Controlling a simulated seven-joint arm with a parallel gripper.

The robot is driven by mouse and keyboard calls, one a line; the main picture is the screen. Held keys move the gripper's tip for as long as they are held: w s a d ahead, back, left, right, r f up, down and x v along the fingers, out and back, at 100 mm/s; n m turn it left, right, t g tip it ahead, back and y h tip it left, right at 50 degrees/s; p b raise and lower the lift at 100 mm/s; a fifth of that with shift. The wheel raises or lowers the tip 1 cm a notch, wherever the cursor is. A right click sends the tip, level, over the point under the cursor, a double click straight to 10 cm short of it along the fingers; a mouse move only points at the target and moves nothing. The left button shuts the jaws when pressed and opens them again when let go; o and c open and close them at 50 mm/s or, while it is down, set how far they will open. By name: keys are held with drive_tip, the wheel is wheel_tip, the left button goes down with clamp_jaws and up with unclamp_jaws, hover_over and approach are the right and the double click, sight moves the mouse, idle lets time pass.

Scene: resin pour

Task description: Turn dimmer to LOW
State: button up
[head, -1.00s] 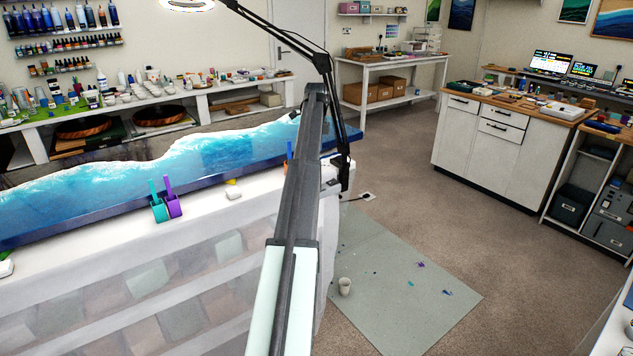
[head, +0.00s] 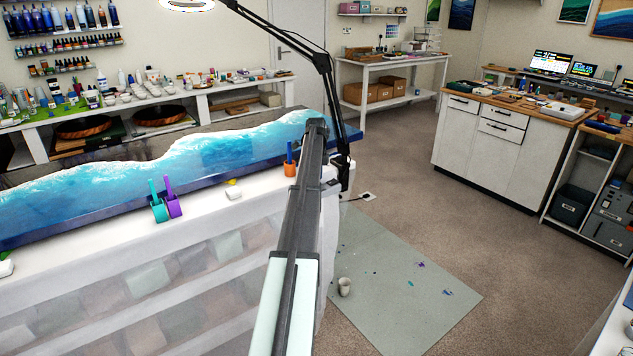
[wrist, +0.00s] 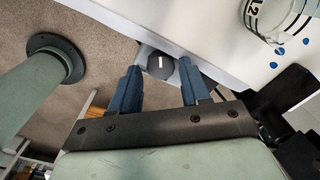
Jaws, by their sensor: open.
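A dark round dimmer knob (wrist: 160,66) with a short white mark shows in the wrist view, at the edge of a white surface. My gripper (wrist: 159,72) has its two blue fingers spread wide, one to each side of the knob in the picture. I cannot tell whether the fingertips are level with the knob; no contact shows. The dimmer's LOW label cannot be made out. In the head view my arm hides the gripper and the knob.
A black lamp arm (head: 327,75) with a ring light (head: 186,4) stands beside my arm. The blue resin slab (head: 215,151), teal cup (head: 159,210), purple cup (head: 174,207) and orange cup (head: 290,169) are on the bench. A clear cup (wrist: 278,18) shows near the gripper.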

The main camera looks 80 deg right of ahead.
drive_tip(key=shift+f, duration=0.8)
drive_tip(key=shift+c, duration=0.4)
drive_tip(key=c, duration=0.7)
